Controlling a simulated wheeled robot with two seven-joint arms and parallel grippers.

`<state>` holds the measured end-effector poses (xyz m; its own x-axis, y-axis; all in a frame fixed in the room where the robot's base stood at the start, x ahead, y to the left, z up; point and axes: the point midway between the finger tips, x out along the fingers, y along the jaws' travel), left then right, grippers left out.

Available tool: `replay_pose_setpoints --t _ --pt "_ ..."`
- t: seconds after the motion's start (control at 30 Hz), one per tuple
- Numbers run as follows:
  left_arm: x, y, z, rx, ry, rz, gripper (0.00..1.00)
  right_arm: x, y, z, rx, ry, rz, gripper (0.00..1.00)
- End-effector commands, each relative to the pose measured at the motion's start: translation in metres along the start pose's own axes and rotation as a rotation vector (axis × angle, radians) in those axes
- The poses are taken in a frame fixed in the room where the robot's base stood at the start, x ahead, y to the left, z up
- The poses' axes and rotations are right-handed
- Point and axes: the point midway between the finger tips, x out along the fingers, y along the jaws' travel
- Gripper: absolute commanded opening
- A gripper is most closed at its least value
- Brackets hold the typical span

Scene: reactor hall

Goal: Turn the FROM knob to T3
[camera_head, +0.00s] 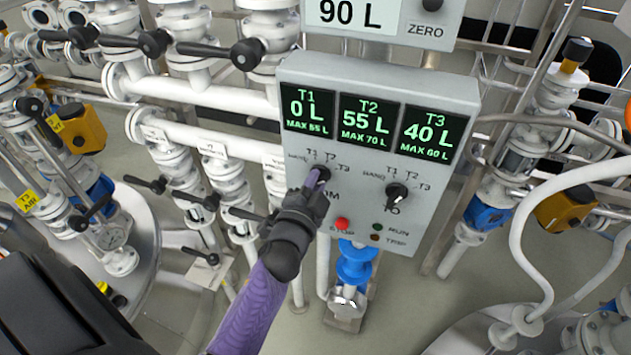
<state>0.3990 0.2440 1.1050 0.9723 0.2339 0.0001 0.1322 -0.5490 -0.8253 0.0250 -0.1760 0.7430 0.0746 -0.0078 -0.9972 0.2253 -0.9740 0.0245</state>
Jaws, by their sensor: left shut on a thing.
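The grey control box (343,208) stands in the middle of the head view. Its FROM knob (323,172) is the left of two black knobs, with T1, T2 and T3 marked around it. The TO knob (397,195) is to the right, untouched. My right gripper is not in view.
The displays read T1 0 L (307,113), T2 55 L and T3 40 L. A red STOP button (342,224) sits just right of my gripper. White pipes and black-handled valves (247,54) crowd the left. A white hose (520,235) curves at the right.

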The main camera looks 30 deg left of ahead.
Motion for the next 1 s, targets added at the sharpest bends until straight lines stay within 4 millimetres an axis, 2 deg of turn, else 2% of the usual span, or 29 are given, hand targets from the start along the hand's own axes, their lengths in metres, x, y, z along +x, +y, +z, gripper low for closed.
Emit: replay_pose_setpoints --t 0.3,0.77,0.8,0.93,1.0 --pt "-0.0002 0.0005 0.0002 0.083 0.0 0.001 0.0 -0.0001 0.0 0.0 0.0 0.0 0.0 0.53" --pt "-0.0002 0.0006 0.0002 0.094 0.0 0.001 0.0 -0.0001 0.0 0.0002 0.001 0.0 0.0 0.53" --pt "-0.0002 0.0006 0.0002 0.093 0.0 0.001 0.24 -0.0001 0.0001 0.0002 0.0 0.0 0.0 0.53" --pt "-0.0001 0.0004 0.0002 0.093 0.0 0.001 0.52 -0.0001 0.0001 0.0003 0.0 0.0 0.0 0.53" --pt "-0.0001 0.0004 0.0001 0.092 0.0 0.001 0.53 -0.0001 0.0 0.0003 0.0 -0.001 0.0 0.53"
